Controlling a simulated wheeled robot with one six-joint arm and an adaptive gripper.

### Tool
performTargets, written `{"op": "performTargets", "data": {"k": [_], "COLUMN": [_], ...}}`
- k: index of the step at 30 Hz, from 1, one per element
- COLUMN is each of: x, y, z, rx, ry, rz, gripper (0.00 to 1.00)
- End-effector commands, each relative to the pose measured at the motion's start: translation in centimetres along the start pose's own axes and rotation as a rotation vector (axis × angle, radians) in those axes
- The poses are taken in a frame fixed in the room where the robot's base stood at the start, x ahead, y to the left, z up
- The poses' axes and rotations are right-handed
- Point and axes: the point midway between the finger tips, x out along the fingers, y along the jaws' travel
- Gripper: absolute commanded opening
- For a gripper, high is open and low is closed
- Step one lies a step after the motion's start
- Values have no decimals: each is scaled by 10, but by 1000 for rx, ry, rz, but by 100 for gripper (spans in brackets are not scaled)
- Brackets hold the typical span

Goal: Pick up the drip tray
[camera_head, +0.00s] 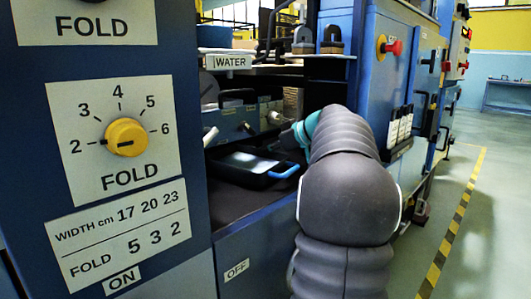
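A black shallow tray (235,175) with a blue handle (285,171) at its right end lies on the dark shelf inside the blue machine's open bay. It looks like the drip tray, and its inside shows a bright sheen. My arm reaches into the bay from the lower right. My gripper (287,139) is at the arm's far end, above and behind the blue handle, and seems apart from it. The gripper is small and partly covered by my wrist, so its fingers cannot be made out.
A panel with a yellow fold knob (126,137) stands close on the left. A blue cabinet with a red knob (393,48) bounds the right. The floor beyond the striped line (452,225) is clear.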

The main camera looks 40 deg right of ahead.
Motion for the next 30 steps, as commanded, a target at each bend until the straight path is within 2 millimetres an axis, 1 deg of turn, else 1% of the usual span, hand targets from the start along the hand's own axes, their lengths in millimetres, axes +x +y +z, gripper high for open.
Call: {"op": "performTargets", "data": {"k": [6,15,23,30], "x": [-7,-15,-30,-53], "y": [0,0,1,1], "z": [-14,-28,-19,-6], "rx": [-2,-1,-1,0], "ry": [3,3,2,2], "rz": [2,1,3,3], "gripper": [0,0,0,0]}}
